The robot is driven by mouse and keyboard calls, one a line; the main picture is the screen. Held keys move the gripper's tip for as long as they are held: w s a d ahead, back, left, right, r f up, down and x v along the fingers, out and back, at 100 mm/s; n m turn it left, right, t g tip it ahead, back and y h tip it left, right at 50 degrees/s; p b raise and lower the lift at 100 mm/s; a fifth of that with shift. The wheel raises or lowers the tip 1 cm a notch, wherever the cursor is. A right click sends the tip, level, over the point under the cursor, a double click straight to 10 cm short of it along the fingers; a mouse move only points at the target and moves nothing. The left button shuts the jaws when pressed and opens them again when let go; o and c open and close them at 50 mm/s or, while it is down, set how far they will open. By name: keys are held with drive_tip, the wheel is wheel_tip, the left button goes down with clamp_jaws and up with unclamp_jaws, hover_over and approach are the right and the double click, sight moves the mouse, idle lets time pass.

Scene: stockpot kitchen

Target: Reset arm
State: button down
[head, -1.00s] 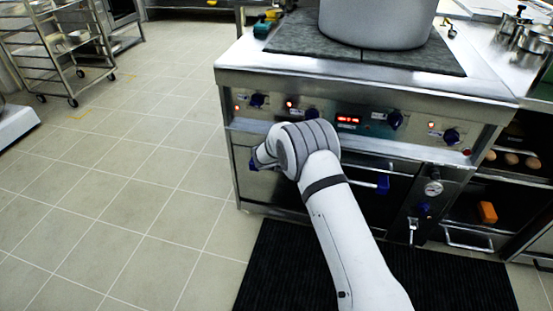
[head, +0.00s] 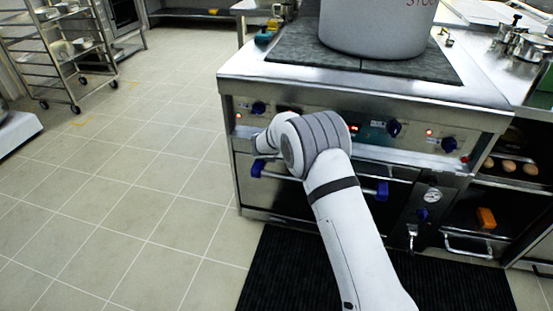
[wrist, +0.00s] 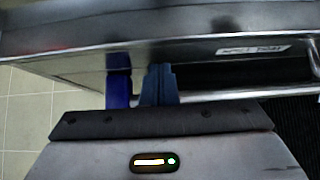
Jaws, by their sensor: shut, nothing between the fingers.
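My gripper's fingers (wrist: 159,85) are dark blue and closed together, with nothing between them. In the wrist view they are in front of the stove's oven handle bar (wrist: 215,95), just right of its blue end bracket (wrist: 118,90). I cannot tell whether they touch the bar. In the head view my white arm reaches up to the stove front (head: 470,105), and its wrist hides the fingers. The handle's left blue bracket (head: 257,168) and right blue bracket (head: 382,190) show on either side of the arm.
A large stockpot (head: 375,30) stands on the dark hob plate (head: 300,45). Blue knobs (head: 394,128) line the control panel. A black mat (head: 275,270) lies before the stove. The tiled floor (head: 130,200) is clear to the left, with a wheeled rack (head: 70,45) beyond.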

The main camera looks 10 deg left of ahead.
drive_tip(key=shift+w+r, duration=0.25)
drive_tip(key=shift+r, duration=0.35)
drive_tip(key=shift+r, duration=0.1)
drive_tip(key=s+d+r+m+g+h+p, duration=0.1)
drive_tip(key=s+d+r+m+h+p, duration=0.15)
drive_tip(key=d+r+m+p, duration=0.8)
drive_tip(key=s+d+r+m+g, duration=0.1)
drive_tip(key=s+d+r+m, duration=0.4)
drive_tip(key=d+r, duration=0.4)
drive_tip(key=s+d+r+m+g, duration=0.1)
drive_tip(key=s+d+r+m, duration=0.2)
drive_tip(key=s+d+r, duration=0.65)
drive_tip(key=s+d+r+m+g+y+p, duration=0.1)
drive_tip(key=s+d+r+m+p, duration=0.1)
drive_tip(key=s, duration=0.7)
drive_tip(key=s+d+r+m+g+p, duration=0.1)
drive_tip(key=s+r+m+p, duration=0.3)
drive_tip(key=s+m, duration=0.5)
drive_tip(key=s+d+r+m+g+y+p, duration=0.1)
drive_tip(key=s+d+r+m+p, duration=0.2)
drive_tip(key=s+r+m, duration=0.3)
drive_tip(key=s+p, duration=0.1)
drive_tip(key=s, duration=0.3)
drive_tip(key=shift+g+y, duration=0.35)
drive_tip(key=shift+g, duration=0.05)
drive_tip(key=shift+d+r, duration=0.1)
